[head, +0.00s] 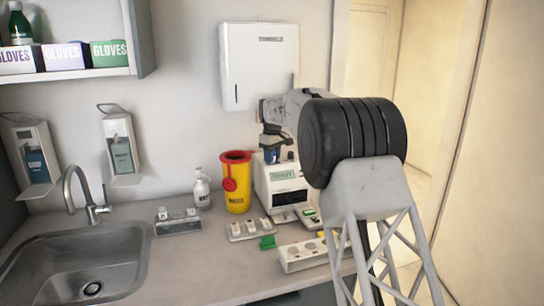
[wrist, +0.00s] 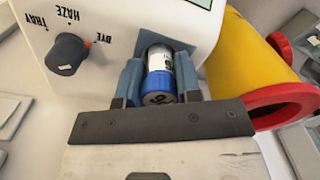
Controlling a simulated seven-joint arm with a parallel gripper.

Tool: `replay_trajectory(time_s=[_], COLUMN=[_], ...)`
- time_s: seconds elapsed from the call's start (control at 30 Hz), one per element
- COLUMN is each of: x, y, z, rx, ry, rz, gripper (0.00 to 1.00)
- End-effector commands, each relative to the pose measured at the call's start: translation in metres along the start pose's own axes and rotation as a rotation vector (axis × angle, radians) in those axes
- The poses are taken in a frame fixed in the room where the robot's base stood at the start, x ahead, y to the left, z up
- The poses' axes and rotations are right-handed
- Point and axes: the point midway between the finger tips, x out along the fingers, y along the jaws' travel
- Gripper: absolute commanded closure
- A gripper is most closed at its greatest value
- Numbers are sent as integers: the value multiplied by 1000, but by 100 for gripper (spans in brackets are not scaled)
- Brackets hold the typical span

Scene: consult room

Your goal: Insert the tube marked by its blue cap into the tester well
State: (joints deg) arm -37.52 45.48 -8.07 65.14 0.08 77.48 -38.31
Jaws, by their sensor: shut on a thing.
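The tube (wrist: 159,58) has a blue cap (wrist: 159,98) and a clear body with a white, dark-marked label. My gripper (wrist: 160,76) is shut on it, one blue-grey finger on each side, cap toward the wrist camera. In the head view my gripper (head: 277,152) is over the top of the white tester (head: 284,192), which has a green label. The wrist view shows the tester's front (wrist: 100,22) with a dark knob (wrist: 69,54). The tube's far end is at a dark blue-grey patch on the tester. The well opening is hidden, so I cannot tell how deep the tube is.
A yellow bin (head: 237,197) with a red lid stands close left of the tester. A white bottle (head: 201,188), a small rack (head: 178,226), a white tray (head: 249,234) and a white block (head: 303,257) are on the counter. The sink (head: 80,262) is at left.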

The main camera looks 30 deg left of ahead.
Motion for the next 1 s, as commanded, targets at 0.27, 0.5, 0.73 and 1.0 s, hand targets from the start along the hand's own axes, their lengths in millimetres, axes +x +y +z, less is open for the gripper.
replay_trajectory(time_s=[0.27,0.5,0.73,1.0], x=[0,0,-6,-32], y=[0,0,0,0], z=[0,0,0,0], rx=[0,0,0,0], ry=[0,0,0,1], rz=[0,0,0,0], gripper=[42,38,38,38])
